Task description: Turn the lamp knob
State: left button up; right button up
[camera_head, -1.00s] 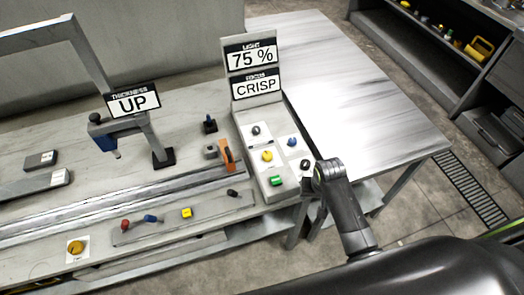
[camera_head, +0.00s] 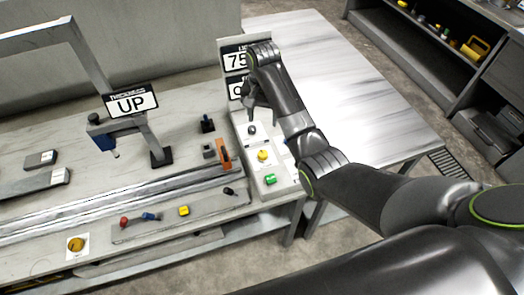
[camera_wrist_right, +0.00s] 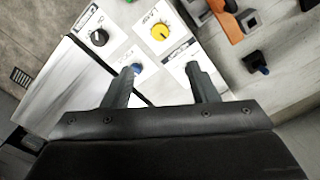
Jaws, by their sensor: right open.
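The control panel (camera_head: 244,165) carries a black knob (camera_head: 252,130), a yellow knob (camera_head: 263,155) and a green button (camera_head: 270,179). My right gripper (camera_head: 253,103) is open and empty above the panel's back end, in front of the signs. In the right wrist view its fingers (camera_wrist_right: 160,70) straddle space near a blue knob (camera_wrist_right: 135,67), which is by the left fingertip. The yellow knob (camera_wrist_right: 160,32) is beyond the tips, with another black knob (camera_wrist_right: 98,37) to its left. My left gripper is out of view.
The light sign (camera_head: 233,60), reading 75, is partly covered by my right arm. An orange-handled clamp (camera_head: 223,154) stands left of the panel. A thickness sign (camera_head: 131,103) reads UP. The pale table (camera_head: 350,90) at right is clear.

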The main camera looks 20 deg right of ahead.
jog(key=b, duration=0.6)
send_over(263, 153)
notch_tip(263, 153, down, 7)
notch_tip(263, 153, down, 9)
jog(key=shift+a+r+p, duration=0.1)
jog(key=shift+r+p, duration=0.1)
jog(key=shift+p, duration=0.85)
jog(key=shift+f, duration=0.85)
